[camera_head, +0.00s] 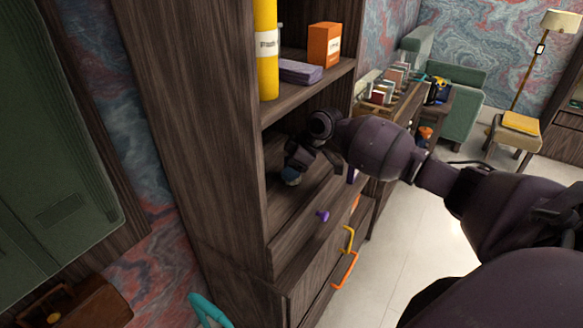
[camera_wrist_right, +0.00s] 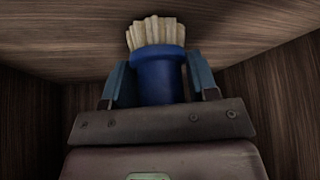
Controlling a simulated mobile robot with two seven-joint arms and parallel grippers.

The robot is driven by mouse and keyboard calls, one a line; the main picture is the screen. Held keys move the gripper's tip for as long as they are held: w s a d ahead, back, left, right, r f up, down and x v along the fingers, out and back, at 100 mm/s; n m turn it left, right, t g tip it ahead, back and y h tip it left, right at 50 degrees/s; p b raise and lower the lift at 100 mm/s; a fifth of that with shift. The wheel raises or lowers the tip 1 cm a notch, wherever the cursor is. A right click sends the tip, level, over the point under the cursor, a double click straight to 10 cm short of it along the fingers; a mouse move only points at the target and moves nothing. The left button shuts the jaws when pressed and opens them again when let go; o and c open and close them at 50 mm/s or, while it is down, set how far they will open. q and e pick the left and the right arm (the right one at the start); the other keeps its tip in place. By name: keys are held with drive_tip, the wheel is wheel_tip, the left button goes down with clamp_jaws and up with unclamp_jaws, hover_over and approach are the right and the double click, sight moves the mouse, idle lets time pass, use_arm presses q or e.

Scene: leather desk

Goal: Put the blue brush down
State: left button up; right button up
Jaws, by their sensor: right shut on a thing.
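The blue brush (camera_wrist_right: 158,75) shows in the right wrist view, with a blue body and pale bristles pointing away from the wrist. My right gripper (camera_wrist_right: 160,82) is shut on it, one finger on each side. In the head view my right gripper (camera_head: 292,174) reaches into the lower open compartment of the dark wooden cabinet (camera_head: 225,130). The brush is mostly hidden there by the gripper and wrist. I cannot tell whether the brush touches the compartment's wooden surface. My left gripper is not in view.
The shelf above holds a yellow cylinder (camera_head: 266,50), an orange box (camera_head: 324,44) and a purple stack (camera_head: 299,71). Below the compartment are drawers with a purple knob (camera_head: 322,215), a yellow handle (camera_head: 348,240) and an orange handle (camera_head: 346,271). Compartment walls stand close around the gripper.

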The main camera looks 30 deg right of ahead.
drive_tip(key=shift+f, duration=0.15)
drive_tip(key=o, duration=1)
drive_tip(key=v, duration=1.2)
drive_tip(key=shift+p, duration=0.4)
drive_tip(key=shift+s+d, duration=0.1)
